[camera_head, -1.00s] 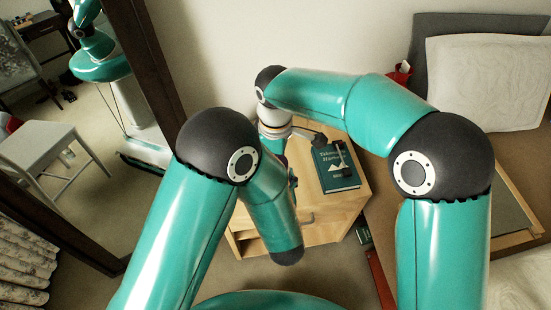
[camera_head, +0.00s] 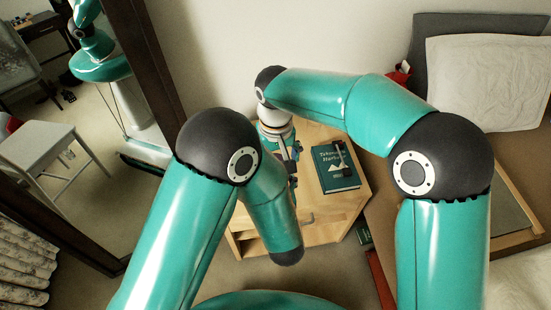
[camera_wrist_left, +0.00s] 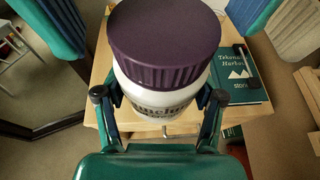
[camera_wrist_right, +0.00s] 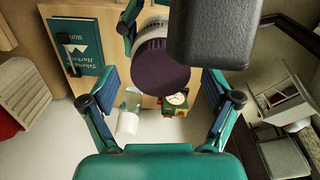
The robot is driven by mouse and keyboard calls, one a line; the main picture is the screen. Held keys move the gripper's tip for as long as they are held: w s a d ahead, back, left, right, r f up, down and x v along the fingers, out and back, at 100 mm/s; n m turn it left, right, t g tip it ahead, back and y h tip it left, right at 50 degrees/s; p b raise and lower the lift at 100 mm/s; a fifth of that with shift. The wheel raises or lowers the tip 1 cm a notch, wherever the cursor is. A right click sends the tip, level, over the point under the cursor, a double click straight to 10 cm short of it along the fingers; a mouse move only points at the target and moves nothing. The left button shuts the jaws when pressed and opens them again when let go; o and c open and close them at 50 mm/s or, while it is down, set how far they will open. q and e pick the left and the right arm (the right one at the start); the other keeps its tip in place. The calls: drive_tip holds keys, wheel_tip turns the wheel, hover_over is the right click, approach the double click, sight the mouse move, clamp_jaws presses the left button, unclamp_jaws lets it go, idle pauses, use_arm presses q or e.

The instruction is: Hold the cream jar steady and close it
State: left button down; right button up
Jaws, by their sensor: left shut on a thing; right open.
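The cream jar (camera_wrist_left: 162,97) is white with dark lettering and wears a ribbed dark purple lid (camera_wrist_left: 165,40). In the left wrist view it stands between the fingers of my left gripper (camera_wrist_left: 160,92), which is shut on its body. In the right wrist view the lid (camera_wrist_right: 160,70) shows from its top side, with a strip of the white jar (camera_wrist_right: 152,28) beyond it. My right gripper (camera_wrist_right: 160,82) is open, its fingers spread wide on both sides of the lid, not touching it. How tightly the lid sits cannot be told. My arms mostly hide the jar in the head view.
The wooden bedside table (camera_head: 335,215) bears a teal book (camera_head: 335,166) with a small dark object on it. In the right wrist view a white cylinder (camera_wrist_right: 128,122) and a small clock (camera_wrist_right: 176,99) lie near the lid. A mirror stands left, a bed right.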

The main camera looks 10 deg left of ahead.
wheel_tip(320, 180, up, 12)
idle(0.7)
idle(0.4)
